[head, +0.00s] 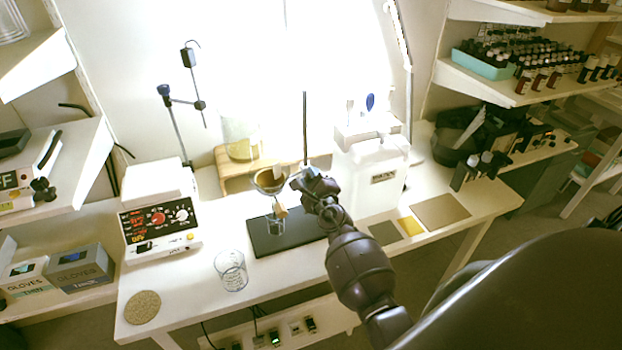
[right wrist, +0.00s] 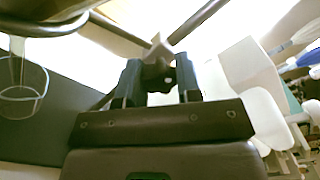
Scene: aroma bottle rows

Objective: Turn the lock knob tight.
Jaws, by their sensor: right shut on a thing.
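The stand has a black base (head: 290,238) and an upright dark rod (head: 305,125). It carries a glass funnel (head: 268,180) in a ring, above a small beaker (head: 276,227). My right gripper (head: 303,182) is at the rod, just right of the funnel. In the right wrist view its two fingers (right wrist: 158,80) are shut on the dark lock knob (right wrist: 156,70), beneath a grey clamp piece (right wrist: 158,46). The fingers hide the knob's sides, and the knob cannot be made out in the head view. My left gripper is not in view.
A hotplate-like device with dials (head: 160,228) stands left, with an empty glass beaker (head: 231,270) and a round cork mat (head: 142,307) nearer the front. A large white container (head: 370,178) stands close to my right arm. The table's front middle is clear.

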